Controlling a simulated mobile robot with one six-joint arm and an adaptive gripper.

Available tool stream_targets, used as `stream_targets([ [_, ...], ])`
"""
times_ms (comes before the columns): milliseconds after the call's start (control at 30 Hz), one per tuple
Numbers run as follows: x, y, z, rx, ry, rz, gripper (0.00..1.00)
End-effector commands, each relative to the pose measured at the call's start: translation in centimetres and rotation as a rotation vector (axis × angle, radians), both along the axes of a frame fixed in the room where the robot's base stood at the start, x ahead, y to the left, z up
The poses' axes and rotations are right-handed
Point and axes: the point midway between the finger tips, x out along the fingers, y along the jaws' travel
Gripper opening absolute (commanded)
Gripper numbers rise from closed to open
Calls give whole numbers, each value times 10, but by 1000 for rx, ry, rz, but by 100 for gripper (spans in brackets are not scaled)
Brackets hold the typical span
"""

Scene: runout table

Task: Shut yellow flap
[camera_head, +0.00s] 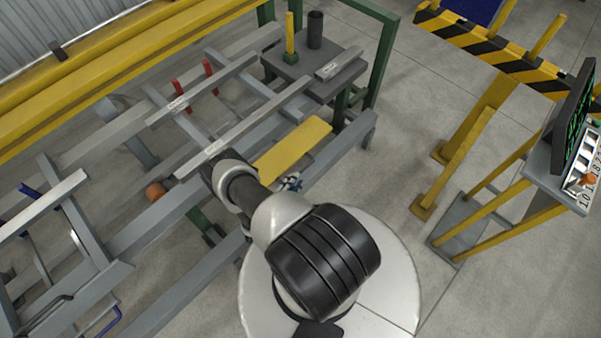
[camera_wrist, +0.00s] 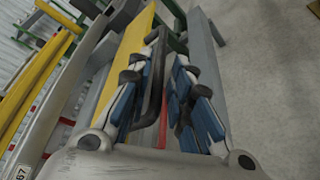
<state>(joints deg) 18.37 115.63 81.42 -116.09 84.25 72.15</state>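The yellow flap (camera_head: 293,146) is a flat plate on the near side of the grey frame, tilted in the head view. It also shows as a yellow strip (camera_wrist: 130,48) at the upper left of the wrist view. My gripper (camera_head: 291,183) is mostly hidden behind my arm, close to the flap's near edge. In the wrist view, my gripper (camera_wrist: 166,78) has its blue-padded fingers apart. A dark bar, like a handle (camera_wrist: 152,100), shows between the fingers, nearer the left one. I cannot tell whether it touches a finger.
Long grey bars (camera_head: 240,127) lie across the frame beyond the flap. A grey side table (camera_head: 325,85) with a dark cup (camera_head: 315,30) stands behind. A control console (camera_head: 560,160) stands on the right.

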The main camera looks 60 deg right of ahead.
Motion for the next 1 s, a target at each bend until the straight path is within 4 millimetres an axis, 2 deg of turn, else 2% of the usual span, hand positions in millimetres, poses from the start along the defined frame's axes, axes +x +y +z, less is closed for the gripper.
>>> stream_targets([
  [33, -1, -11, -4, -1, -1, -7, 20],
  [200, 2, -39, -10, -2, -1, -5, 20],
  [400, 5, -57, -14, 0, 0, -2, 20],
  [767, 5, -60, -13, -1, 1, 1, 19],
  [1000, 5, -60, -14, 0, 1, 0, 3],
])
